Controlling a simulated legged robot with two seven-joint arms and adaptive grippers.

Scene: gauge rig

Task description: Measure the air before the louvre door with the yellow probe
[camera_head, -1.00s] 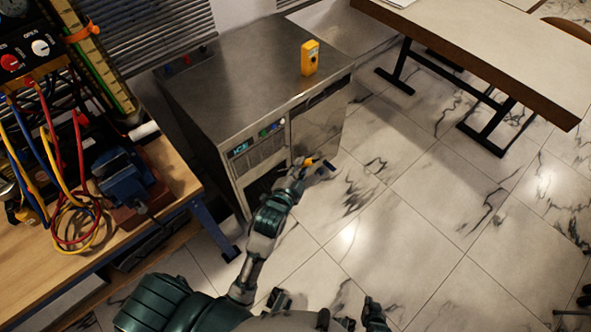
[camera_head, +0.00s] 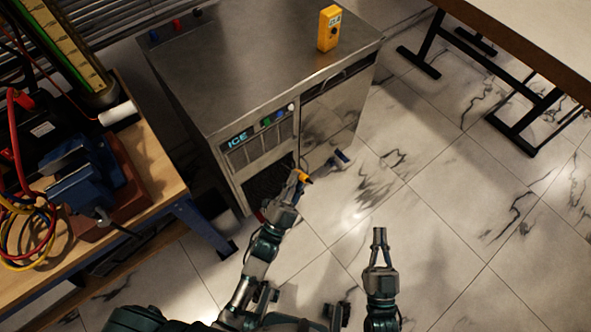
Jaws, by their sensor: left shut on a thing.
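My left gripper (camera_head: 295,184) is shut on a small yellow-orange piece (camera_head: 304,177), which I take to be the yellow probe. It is mostly hidden by the fingers. The gripper is in front of the steel ice machine (camera_head: 205,105), near the lower front, where there is a louvred panel (camera_head: 262,152) beside a plain panel. I cannot tell if the probe touches the front. A yellow meter box (camera_head: 328,30) stands upright on the machine's top. My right gripper (camera_head: 380,238) points forward over the floor, with nothing seen in it; its finger gap is unclear.
A wooden bench (camera_head: 165,165) with a blue vise (camera_head: 85,180) and coloured cables stands at the left. A blue-ended handle (camera_head: 341,157) juts from the machine's front. A table (camera_head: 530,45) stands at the upper right. Marble floor (camera_head: 450,230) lies free at the right.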

